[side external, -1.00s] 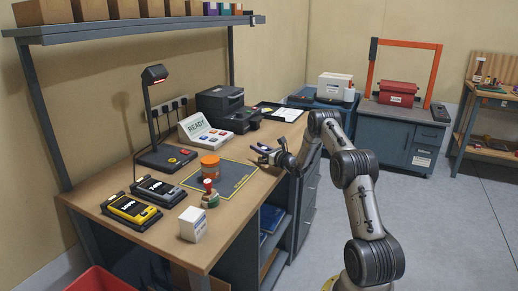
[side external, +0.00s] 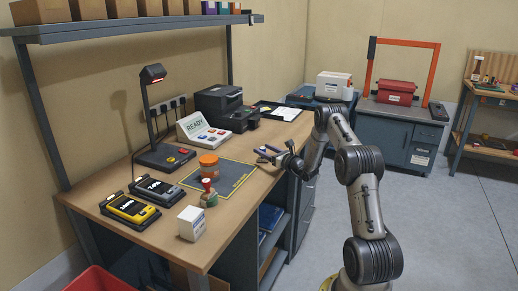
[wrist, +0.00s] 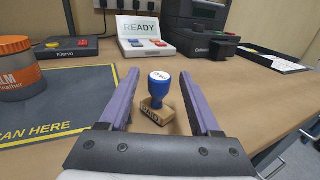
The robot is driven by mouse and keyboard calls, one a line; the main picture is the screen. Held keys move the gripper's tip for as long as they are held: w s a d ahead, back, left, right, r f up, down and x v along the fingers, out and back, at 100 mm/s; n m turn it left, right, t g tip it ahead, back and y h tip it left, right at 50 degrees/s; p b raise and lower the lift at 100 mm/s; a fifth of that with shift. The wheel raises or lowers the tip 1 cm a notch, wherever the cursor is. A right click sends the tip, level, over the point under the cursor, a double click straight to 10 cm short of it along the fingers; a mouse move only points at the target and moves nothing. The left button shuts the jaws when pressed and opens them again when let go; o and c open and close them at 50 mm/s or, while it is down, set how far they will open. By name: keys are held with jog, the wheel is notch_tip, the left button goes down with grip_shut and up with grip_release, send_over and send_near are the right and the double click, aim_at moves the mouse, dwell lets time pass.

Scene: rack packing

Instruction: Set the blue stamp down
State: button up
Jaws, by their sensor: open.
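The blue stamp (wrist: 159,80) has a round blue top with a white label, and a wooden base marked PAID. In the wrist view it stands on the bare wooden table just right of the dark mat. My gripper (wrist: 155,85) is open, its two purple fingers on either side of the stamp with visible gaps. In the side view my gripper (side external: 268,154) is low over the table's right edge. The stamp is too small there to make out clearly.
The dark mat (side external: 237,179) carries an orange-lidded jar (side external: 209,166). A red-knobbed stamp (side external: 208,193) and a white box (side external: 192,223) stand nearer the front. A READY console (wrist: 150,38) and a printer (side external: 218,106) are behind. Table right of the mat is mostly clear.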

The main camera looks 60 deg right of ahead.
jog(key=shift+v, duration=1.15)
jog(key=shift+s+a+r, duration=0.15)
jog(key=shift+a, duration=0.15)
jog(key=w+a+r+n+g+y, duration=0.15)
jog(key=a+r+n+y, duration=0.4)
jog(key=a, duration=0.55)
jog(key=w+a+r+n+g+y, duration=0.15)
jog(key=a+r+n+y, duration=0.35)
jog(key=a, duration=0.5)
jog(key=w+a+r+n+y, duration=0.2)
jog(key=a+r+n+y, duration=0.3)
jog(key=a, duration=0.6)
jog(key=s+a+n+g+h, duration=0.1)
jog(key=s+a+n+g, duration=0.7)
jog(key=s+a+n, duration=0.85)
jog(key=s+d+n+h, duration=0.2)
jog(key=s+n+h, duration=0.5)
jog(key=s, duration=0.7)
jog(key=shift+d+f+n+h, duration=0.2)
jog(key=shift+f+n+h, duration=0.15)
jog(key=shift+n, duration=0.45)
